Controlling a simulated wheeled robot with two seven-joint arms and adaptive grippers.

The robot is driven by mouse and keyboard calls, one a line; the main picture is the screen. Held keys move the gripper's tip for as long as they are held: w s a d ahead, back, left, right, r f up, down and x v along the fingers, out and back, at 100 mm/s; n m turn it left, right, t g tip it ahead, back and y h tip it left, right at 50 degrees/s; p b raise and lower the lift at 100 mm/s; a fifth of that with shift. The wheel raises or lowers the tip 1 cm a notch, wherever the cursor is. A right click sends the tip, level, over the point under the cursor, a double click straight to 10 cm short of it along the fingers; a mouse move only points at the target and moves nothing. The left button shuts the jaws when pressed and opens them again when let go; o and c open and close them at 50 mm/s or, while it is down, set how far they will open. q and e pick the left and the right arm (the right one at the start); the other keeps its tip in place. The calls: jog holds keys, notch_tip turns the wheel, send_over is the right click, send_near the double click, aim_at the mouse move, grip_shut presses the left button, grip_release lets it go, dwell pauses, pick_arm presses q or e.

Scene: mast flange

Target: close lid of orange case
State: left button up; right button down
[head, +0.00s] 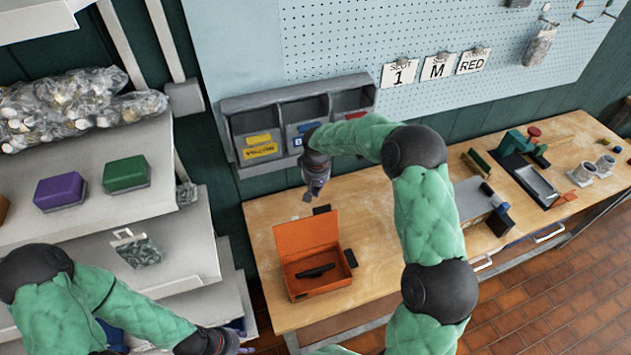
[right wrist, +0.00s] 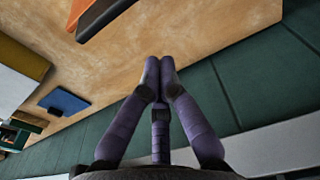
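The orange case (head: 322,288) sits on the wooden workbench with its lid (head: 306,234) raised, standing up at the back. A black object (head: 315,271) lies inside the case. My right gripper (head: 309,196) is behind and above the lid, pointing down, apart from it. In the right wrist view its fingertips (right wrist: 160,64) are together with nothing between them, and an orange edge (right wrist: 79,10) shows at the top left. My left gripper (head: 240,346) is low at the left, away from the case by the shelf; its fingers are too small to judge.
The workbench (head: 370,225) has bare wood right of the case. Grey bins (head: 260,140) hang on the wall behind. Tools and a green vise-like device (head: 516,143) stand further right. A shelf at left holds purple (head: 59,190) and green (head: 125,173) boxes.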

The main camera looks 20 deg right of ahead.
jog(key=shift+s+a+r+p, duration=0.1)
jog(key=shift+s+r+p, duration=0.1)
jog(key=shift+s, duration=0.75)
jog(key=shift+s+a+r+p, duration=0.1)
jog(key=shift+s+r+p, duration=0.05)
jog(key=shift+s, duration=0.8)
